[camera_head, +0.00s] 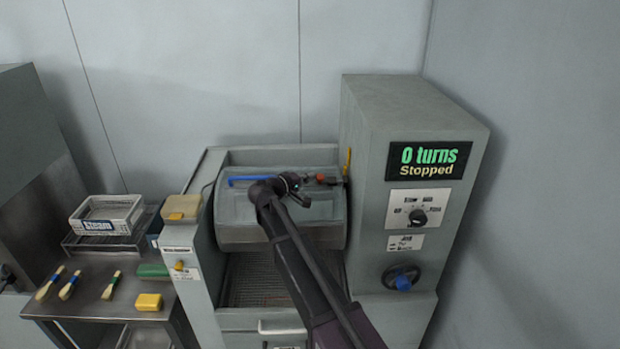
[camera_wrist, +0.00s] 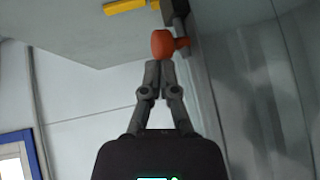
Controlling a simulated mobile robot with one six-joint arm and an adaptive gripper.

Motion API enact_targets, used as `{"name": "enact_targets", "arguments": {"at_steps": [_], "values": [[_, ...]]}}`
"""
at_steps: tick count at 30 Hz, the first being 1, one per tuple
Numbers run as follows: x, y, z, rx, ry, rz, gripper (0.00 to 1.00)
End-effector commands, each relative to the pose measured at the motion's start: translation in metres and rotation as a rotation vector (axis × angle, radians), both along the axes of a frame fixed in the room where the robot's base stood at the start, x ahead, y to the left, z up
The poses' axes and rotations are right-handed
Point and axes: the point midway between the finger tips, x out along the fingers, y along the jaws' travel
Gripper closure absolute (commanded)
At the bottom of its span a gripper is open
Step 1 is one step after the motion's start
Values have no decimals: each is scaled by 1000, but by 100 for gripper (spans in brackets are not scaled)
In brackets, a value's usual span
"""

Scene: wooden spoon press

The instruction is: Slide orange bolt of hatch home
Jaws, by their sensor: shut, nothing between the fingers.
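The orange bolt knob (camera_head: 320,178) sits at the right end of the grey hatch (camera_head: 235,208), close to the tall cabinet. In the wrist view the round orange knob (camera_wrist: 163,43) has a short orange stem to its right, beside a dark block (camera_wrist: 172,12). My gripper (camera_head: 304,181) is over the hatch, just left of the knob. In the wrist view my gripper (camera_wrist: 158,64) is shut and empty, its fingertips right at the knob's near edge. I cannot tell whether they touch it.
A blue handle (camera_head: 245,180) lies along the hatch's left part. A yellow piece (camera_head: 347,161) stands by the cabinet (camera_head: 365,130), whose display reads "0 turns Stopped". A side table (camera_head: 105,308) at left holds brushes, a yellow block (camera_head: 149,302) and a white crate (camera_head: 75,218).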

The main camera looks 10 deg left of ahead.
Motion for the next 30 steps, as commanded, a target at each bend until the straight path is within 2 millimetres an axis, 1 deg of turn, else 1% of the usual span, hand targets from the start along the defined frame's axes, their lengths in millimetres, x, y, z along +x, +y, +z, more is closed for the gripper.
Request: {"name": "enact_targets", "arguments": {"at_steps": [5,10,12,21,24,30], "values": [[1,15,4,0,-1,3,100],[2,38,9,-1,-1,3,100],[-10,45,10,-1,-2,6,100],[-47,77,17,-1,-1,5,100],[-57,86,18,-2,-1,3,100],[-69,97,20,-1,-2,2,100]]}}
